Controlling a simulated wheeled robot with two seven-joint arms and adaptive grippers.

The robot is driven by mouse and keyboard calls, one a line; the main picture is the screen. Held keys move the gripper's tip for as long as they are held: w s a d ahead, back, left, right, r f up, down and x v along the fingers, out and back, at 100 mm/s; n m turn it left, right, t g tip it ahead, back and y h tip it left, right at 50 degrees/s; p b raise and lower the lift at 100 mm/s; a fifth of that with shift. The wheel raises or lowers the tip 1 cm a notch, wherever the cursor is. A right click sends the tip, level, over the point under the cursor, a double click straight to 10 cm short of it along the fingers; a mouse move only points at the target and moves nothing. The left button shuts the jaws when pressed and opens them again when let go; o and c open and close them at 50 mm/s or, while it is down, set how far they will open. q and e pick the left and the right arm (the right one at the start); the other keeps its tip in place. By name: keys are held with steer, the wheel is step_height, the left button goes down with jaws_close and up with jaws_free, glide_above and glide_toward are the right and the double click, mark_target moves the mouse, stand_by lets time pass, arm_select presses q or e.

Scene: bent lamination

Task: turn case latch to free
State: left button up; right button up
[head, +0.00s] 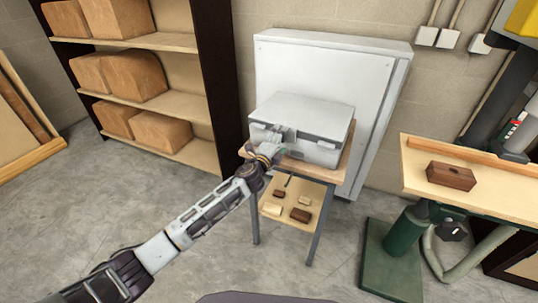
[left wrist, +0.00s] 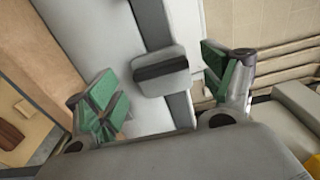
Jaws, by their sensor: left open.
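A closed light-grey case (head: 305,112) lies on a small wooden-topped stand (head: 332,166). My left gripper (head: 280,134) is at the left part of the case's front face and hides that part in the head view. In the left wrist view, the case latch (left wrist: 160,68) is a grey tab with a dark band, lying across a dark strip on the case. My left gripper (left wrist: 163,82) is open, with its green-padded fingers on either side of the latch and visible gaps between. My right gripper is in no view.
The stand's lower shelf (head: 283,212) holds several small wooden blocks. A white cabinet (head: 380,85) is close behind the case. A shelf unit (head: 160,42) with brown bundles stands left. A workbench (head: 500,200) with a brown block (head: 450,176) stands right.

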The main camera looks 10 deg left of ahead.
arm_select(q)
steer(key=v, duration=1)
stand_by(0.3)
stand_by(0.4)
